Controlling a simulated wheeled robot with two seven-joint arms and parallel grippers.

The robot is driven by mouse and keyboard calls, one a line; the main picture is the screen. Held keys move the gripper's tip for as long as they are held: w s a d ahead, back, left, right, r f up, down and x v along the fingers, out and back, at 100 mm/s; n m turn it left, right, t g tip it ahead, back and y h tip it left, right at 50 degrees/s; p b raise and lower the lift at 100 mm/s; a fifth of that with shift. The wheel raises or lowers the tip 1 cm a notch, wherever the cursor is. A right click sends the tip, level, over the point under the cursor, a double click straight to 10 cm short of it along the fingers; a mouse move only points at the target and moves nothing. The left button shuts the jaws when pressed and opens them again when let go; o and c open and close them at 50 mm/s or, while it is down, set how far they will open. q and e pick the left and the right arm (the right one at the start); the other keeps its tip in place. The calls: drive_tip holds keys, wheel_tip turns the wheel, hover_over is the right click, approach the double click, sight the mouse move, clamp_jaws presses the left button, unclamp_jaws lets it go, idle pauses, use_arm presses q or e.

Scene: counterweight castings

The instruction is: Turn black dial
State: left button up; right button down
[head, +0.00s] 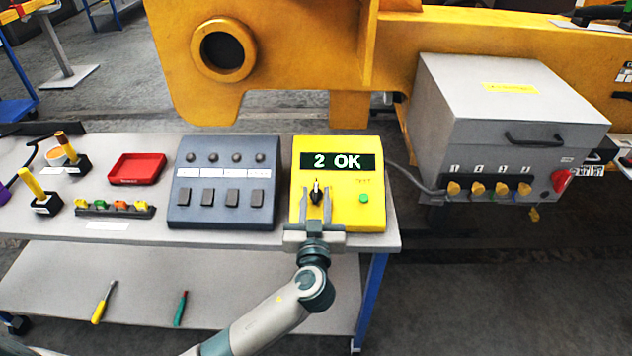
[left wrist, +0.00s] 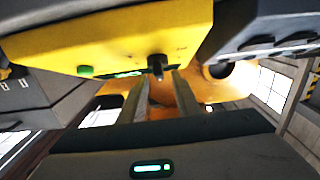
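The black dial (head: 316,191) is a small knob with a pale pointer mark on the yellow tester box (head: 343,213), whose screen (head: 341,162) reads "2 OK". A green button (head: 364,198) sits to the dial's right. My left gripper (head: 316,204) is open, with one finger on each side of the dial in the head view. In the left wrist view, the dial (left wrist: 157,65) shows just past the tips of my left gripper (left wrist: 163,78), nearer the left finger. I cannot tell whether a finger touches it. My right gripper is not in view.
A dark switch panel (head: 224,186) stands left of the tester. A red tray (head: 138,168) and small tools lie farther left on the grey bench (head: 140,237). A grey cabinet (head: 505,120) with yellow knobs is at the right, and a yellow casting (head: 280,60) rises behind.

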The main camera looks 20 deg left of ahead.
sight(316, 190)
use_arm(q)
drive_tip(key=shift+p+x, duration=0.4)
drive_tip(key=shift+x, duration=1.25)
clamp_jaws()
drive_tip(key=shift+f, duration=0.1)
